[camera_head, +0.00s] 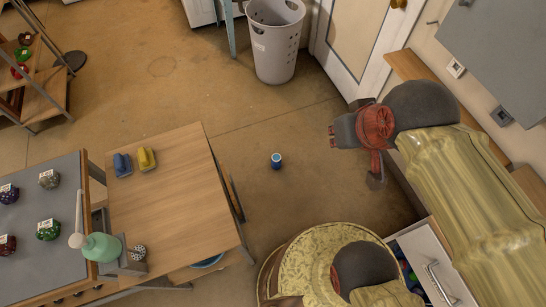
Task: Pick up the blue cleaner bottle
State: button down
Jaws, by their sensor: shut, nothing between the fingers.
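A small blue cylinder with a pale top (276,161) stands on the brown floor near the middle of the head view, right of the wooden table. It looks like the blue cleaner bottle, though it is too small to make out any label. My gripper (375,180) is at the dark end below the red wrist part, to the right of the bottle and well apart from it. It is shut and holds nothing. Its fingers are small and partly hidden by my wrist.
A wooden table (165,215) at left holds blue (122,165) and yellow (146,159) blocks. A grey bin (275,45) and white door (352,40) are at the back. An open drawer (430,262) is lower right. Floor around the cylinder is clear.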

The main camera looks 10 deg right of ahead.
aim_at(275, 160)
jog(key=k+j, duration=0.15)
jog(key=k, duration=0.15)
jog(key=k+j+z, duration=0.1)
jog(key=i+l+u, duration=0.25)
jog(key=i+l, duration=0.2)
jog(key=i, duration=0.15)
jog(key=i+l+u, duration=0.25)
jog(key=i+l, duration=0.3)
